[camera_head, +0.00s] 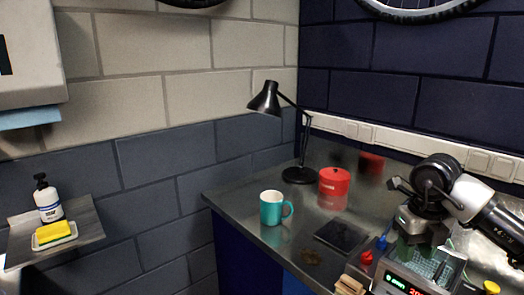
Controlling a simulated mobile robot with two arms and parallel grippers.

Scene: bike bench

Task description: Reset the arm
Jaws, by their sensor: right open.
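My right arm comes in from the right edge, its white and black links bent over the bench. My right gripper (420,250) points down at the right end of the bench, over or just behind a device with a lit display (403,284). It is open, and I see nothing held in it. Whether its fingertips touch anything below cannot be told. My left gripper is out of the picture.
The bench (240,205) holds a teal mug (271,209), a red tin (334,188), a black lamp (299,174), a dark flat pad (341,236) and small red and blue items near the gripper. A shelf (84,237) with a soap bottle (49,200) and yellow sponge (54,232) is at left.

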